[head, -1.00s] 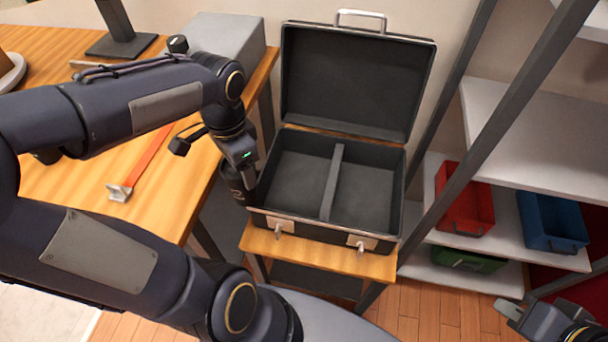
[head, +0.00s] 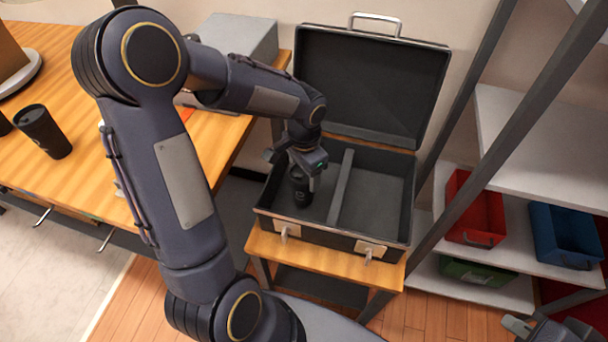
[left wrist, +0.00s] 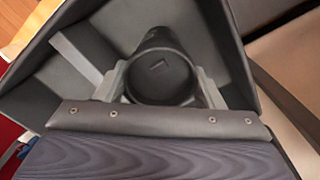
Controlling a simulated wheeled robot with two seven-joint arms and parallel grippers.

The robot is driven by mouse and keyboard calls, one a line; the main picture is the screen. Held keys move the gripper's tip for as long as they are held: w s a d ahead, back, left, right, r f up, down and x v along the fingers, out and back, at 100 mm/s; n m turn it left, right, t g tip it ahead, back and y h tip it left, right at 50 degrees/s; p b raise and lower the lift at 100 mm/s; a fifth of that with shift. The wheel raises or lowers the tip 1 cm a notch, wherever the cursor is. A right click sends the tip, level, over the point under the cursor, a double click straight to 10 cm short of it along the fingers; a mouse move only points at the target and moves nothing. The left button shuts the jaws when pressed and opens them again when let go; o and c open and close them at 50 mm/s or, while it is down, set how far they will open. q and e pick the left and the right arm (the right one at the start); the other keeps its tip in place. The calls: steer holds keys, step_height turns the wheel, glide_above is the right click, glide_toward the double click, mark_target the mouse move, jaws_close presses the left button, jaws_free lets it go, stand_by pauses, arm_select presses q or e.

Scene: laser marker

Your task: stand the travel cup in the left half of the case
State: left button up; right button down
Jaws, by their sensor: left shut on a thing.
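The black travel cup (head: 301,190) is in the left half of the open case (head: 333,229), left of the grey divider (head: 340,188). It looks close to upright; I cannot tell whether its base touches the case floor. My left gripper (head: 304,174) is shut on the cup from above. The left wrist view shows the cup (left wrist: 162,66) between both fingers, with the case's dark interior around it. My right gripper (head: 530,326) is partly in view at the bottom right, away from the case; its fingers are not clear enough to judge.
The case lid (head: 370,85) stands open at the back. The case rests on a small wooden stand (head: 330,265). Another dark cup (head: 43,131) stands on the wooden table at left. A shelf with red (head: 475,208), blue (head: 566,236) and green bins is at right.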

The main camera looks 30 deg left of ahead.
arm_select(q)
steer(key=shift+f, duration=0.65)
steer(key=shift+f, duration=0.15)
steer(key=o, duration=0.7)
